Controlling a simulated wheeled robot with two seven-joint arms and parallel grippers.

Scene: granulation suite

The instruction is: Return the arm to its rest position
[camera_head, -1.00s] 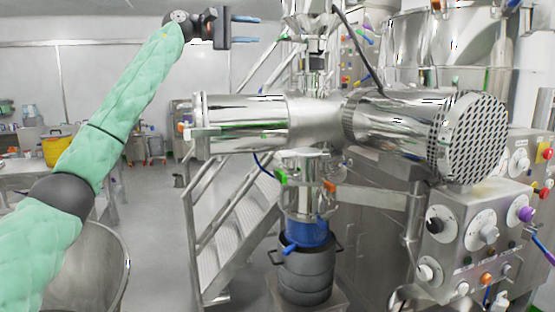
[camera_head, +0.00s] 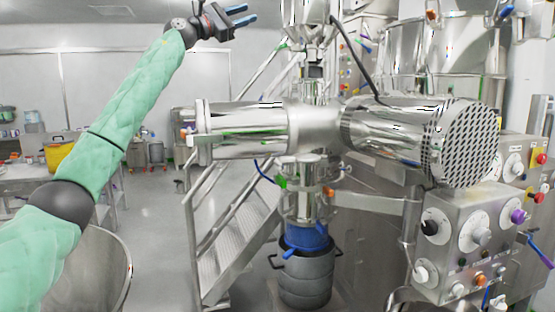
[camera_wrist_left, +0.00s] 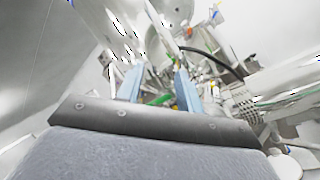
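My left arm in its green sleeve reaches up from the lower left of the head view. Its left gripper (camera_head: 244,14) is raised near the top, above and left of the steel machine, and points right. Its two blue fingers stand apart with nothing between them. In the left wrist view the same gripper (camera_wrist_left: 158,82) shows both blue fingers spread and empty, with the machinery behind them. My right gripper does not show in either view.
A horizontal steel machine (camera_head: 250,117) fills the middle, with a dark drum (camera_head: 306,275) below it. A control panel (camera_head: 470,240) stands at the right, steel stairs (camera_head: 235,240) behind the machine. A large steel vessel (camera_head: 105,265) is under my left arm. Floor at centre left is clear.

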